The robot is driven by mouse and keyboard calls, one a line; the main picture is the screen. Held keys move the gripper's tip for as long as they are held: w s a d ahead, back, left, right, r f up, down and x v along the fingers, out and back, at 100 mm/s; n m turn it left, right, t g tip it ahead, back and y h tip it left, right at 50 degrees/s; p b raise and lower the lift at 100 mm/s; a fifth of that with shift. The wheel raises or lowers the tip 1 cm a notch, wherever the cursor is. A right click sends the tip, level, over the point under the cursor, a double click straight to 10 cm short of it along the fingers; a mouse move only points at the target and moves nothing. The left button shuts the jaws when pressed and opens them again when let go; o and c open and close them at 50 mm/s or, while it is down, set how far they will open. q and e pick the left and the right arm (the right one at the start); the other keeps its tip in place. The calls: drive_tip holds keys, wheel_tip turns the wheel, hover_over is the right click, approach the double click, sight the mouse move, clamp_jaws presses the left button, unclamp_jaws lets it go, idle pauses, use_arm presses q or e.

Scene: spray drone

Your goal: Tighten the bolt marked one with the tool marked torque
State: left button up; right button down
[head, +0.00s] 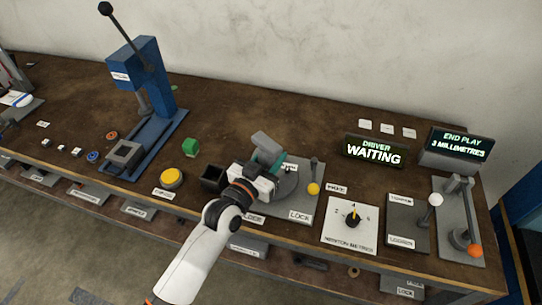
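One arm comes in from the lower left, and I take it as my left one. Its gripper (264,183) is over the grey fixture plate (303,203) near the front of the bench. The hand hides its fingertips, so I cannot tell whether it is open or shut. A grey block (267,143) and a teal part (278,162) show just beyond the hand, near a round grey disc (288,187). I cannot make out a bolt marked one or a tool marked torque. My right gripper is not in view.
A display (374,151) reads "DRIVER WAITING"; another (459,145) reads "END PLAY 3 MILLIMETRES". A dial (352,216), a tighten/loosen switch (435,200) and an orange-knobbed lever (475,250) stand right.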

sight(271, 144)
use_arm(q)
drive_tip(key=shift+f+b, duration=0.75)
drive_tip(key=shift+f, duration=0.35)
idle(0.7)
drive_tip(key=shift+s+f+p, duration=0.1)
drive_tip(key=shift+f+p, duration=0.15)
drive_tip(key=shift+p, duration=0.1)
idle(1.5)
wheel_tip(271, 144, up, 8)
drive_tip(key=p, duration=0.7)
drive_tip(key=shift+f, duration=0.25)
